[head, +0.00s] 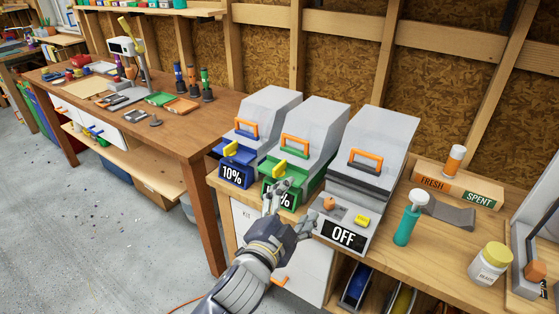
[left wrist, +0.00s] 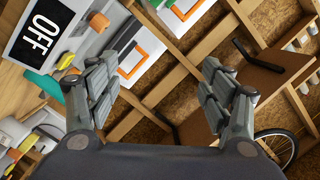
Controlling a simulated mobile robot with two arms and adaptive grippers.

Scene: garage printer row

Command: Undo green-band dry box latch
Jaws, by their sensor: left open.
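The green-band dry box (head: 316,128) is the middle of three grey boxes on the bench in the head view. Its lid has an orange handle, and a yellow latch (head: 284,170) sits at the front on the green band. A display ending in "%" is partly hidden behind my gripper. My left gripper (head: 290,201) is open and empty, in front of this box, just below and near the latch. I cannot tell whether they touch. In the left wrist view the open fingers (left wrist: 157,64) stand wide apart with nothing between them. My right gripper is not in view.
A blue-band box (head: 268,112) reading "10%" stands to the left, and a grey machine (head: 378,138) reading "OFF" to the right. A teal bottle (head: 407,222), a white jar (head: 490,264) and a FRESH/SPENT tray (head: 458,186) are further right. A wooden workbench (head: 190,128) stands left.

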